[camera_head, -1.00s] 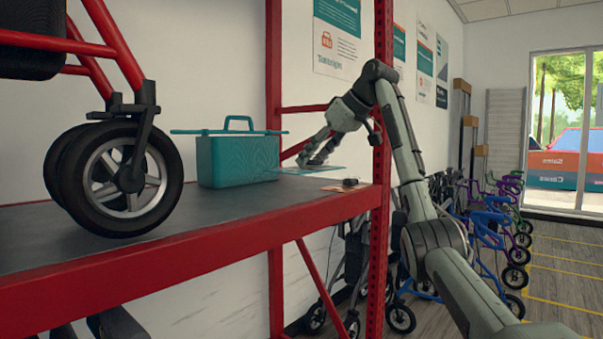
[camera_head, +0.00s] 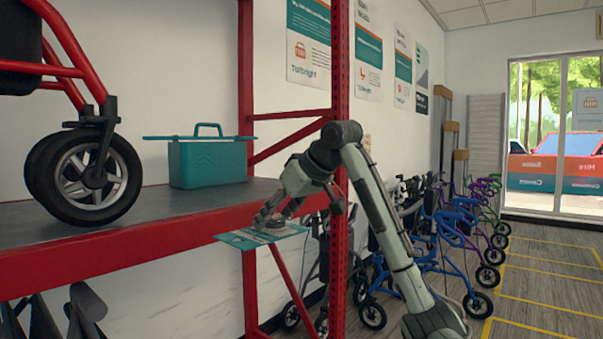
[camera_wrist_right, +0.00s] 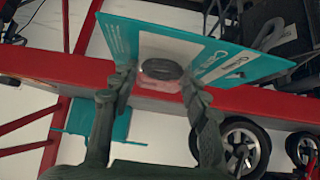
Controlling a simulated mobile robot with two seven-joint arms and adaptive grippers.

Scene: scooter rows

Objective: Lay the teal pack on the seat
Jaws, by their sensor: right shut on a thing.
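The teal pack (camera_head: 262,234) is a flat teal and white card with a dark ring under a clear bubble. My right gripper (camera_head: 272,218) is shut on it and holds it roughly level, in front of the red shelf edge. In the right wrist view the pack (camera_wrist_right: 215,62) lies across the fingertips of my right gripper (camera_wrist_right: 160,92), its printed face toward the camera. I cannot pick out the seat with certainty; a black padded part (camera_head: 15,48) shows at the head view's upper left edge. My left gripper is not in view.
A teal handled case (camera_head: 207,163) and a black-tyred wheel (camera_head: 85,180) on a red frame stand on the grey shelf. A red upright post (camera_head: 339,240) is close to my right arm. Several walkers (camera_head: 450,235) stand behind it. The yellow-lined floor at right is clear.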

